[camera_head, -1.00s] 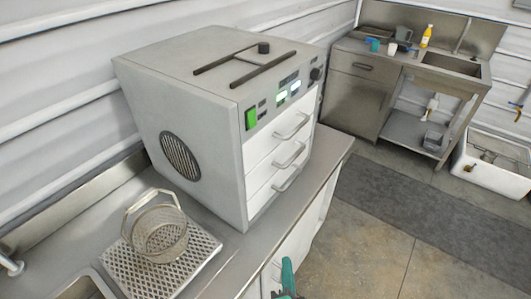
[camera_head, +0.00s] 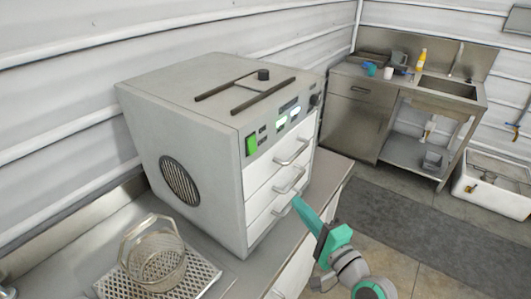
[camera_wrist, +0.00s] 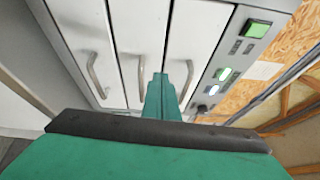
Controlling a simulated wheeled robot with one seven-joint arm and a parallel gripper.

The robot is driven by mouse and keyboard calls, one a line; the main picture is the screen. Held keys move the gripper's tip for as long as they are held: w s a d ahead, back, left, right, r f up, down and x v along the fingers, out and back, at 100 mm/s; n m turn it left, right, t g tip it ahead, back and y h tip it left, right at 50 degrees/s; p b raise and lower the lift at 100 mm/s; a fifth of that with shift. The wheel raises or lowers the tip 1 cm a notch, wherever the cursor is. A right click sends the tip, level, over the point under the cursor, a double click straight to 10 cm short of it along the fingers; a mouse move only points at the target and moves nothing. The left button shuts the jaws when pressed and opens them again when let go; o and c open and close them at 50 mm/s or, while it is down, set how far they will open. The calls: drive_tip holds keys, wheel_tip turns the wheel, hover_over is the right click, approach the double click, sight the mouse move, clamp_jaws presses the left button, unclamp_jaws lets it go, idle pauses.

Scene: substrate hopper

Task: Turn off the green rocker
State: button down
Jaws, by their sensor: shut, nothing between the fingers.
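The green rocker (camera_head: 251,144) is on the dark control strip at the upper front left corner of the grey machine (camera_head: 180,110). In the wrist view the rocker (camera_wrist: 255,29) is at the upper right, lit bright green. My gripper (camera_head: 298,203) is shut and empty, in front of the machine's lowest drawer, below and to the right of the rocker. In the wrist view its teal fingertips (camera_wrist: 160,78) lie together, pointing at the drawer fronts, apart from the rocker. I cannot tell whether the fingers touch a drawer.
Three white drawers with bar handles (camera_head: 292,153) stick out on the machine's front. Two lit displays (camera_head: 288,119) and a dark knob (camera_head: 315,100) share the control strip. A wire basket (camera_head: 157,262) stands on a perforated tray at lower left. A sink bench (camera_head: 355,110) is at the back right.

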sight(254, 149)
drive_tip(key=s+d+r+n+g+y, duration=0.1)
drive_tip(key=s+r+n+g+y, duration=0.1)
drive_tip(key=r, duration=0.7)
drive_tip(key=s+d+r+n+g+y, duration=0.1)
drive_tip(key=s+r+n+g+y, duration=0.1)
drive_tip(key=r, duration=0.7)
drive_tip(key=s+n+g, duration=0.1)
drive_tip(key=s+g, duration=0.1)
drive_tip(key=s, duration=0.1)
drive_tip(key=shift+s+d+r+n+y, duration=0.2)
drive_tip(key=shift+s+r+n+y, duration=0.05)
drive_tip(key=shift+r+n+y, duration=0.15)
drive_tip(key=shift+a, duration=0.1)
drive_tip(key=x, duration=1.4)
drive_tip(key=shift+s+f, duration=0.15)
drive_tip(key=shift+f, duration=0.05)
